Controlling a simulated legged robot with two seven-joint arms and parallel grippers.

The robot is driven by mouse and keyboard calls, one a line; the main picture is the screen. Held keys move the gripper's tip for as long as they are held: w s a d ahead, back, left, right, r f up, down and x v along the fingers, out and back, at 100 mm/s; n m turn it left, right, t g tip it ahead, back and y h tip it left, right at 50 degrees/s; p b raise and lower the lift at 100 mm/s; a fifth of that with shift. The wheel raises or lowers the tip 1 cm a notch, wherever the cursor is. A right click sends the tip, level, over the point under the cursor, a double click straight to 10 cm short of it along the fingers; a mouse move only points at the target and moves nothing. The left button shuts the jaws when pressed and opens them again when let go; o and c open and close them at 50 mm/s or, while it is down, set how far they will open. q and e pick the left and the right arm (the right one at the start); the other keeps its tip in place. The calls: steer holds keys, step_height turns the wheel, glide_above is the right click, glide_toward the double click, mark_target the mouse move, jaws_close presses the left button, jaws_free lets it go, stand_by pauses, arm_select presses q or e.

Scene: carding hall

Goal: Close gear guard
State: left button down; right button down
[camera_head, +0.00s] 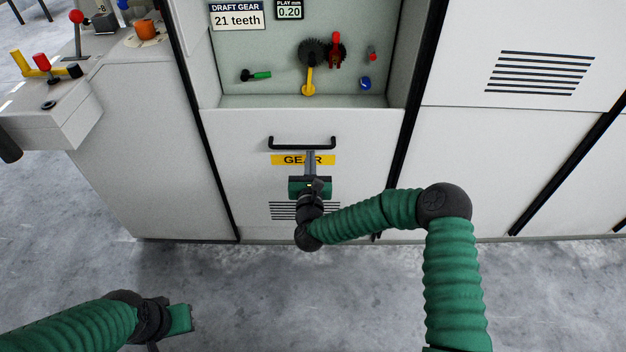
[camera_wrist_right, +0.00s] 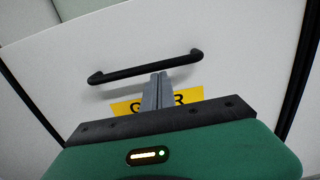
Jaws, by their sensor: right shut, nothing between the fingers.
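The gear guard (camera_head: 240,150) is a white panel with a black bar handle (camera_head: 302,143) and a yellow GEAR label (camera_head: 282,160). It sits below an open recess (camera_head: 260,50) that shows the gears. My right gripper (camera_head: 310,154) is shut and empty, its fingers in front of the label and just below the handle. In the right wrist view the shut fingers (camera_wrist_right: 158,76) cover the middle of the label, and the handle (camera_wrist_right: 130,70) spans just beyond the tips; I cannot tell if they touch. My left gripper (camera_head: 175,322) is low at left, its fingers not clear.
The recess holds a dark gear (camera_head: 314,52), a yellow lever (camera_head: 308,82), a red part (camera_head: 336,52) and a green-handled lever (camera_head: 258,75). A control console (camera_head: 50,115) with coloured levers stands at left. White machine panels (camera_head: 500,150) lie to the right. The grey floor in front is clear.

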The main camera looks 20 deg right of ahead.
step_height(320, 180, up, 40)
steer(key=p, duration=2.3)
steer(key=shift+r, duration=0.15)
steer(key=shift+w+r, duration=0.1)
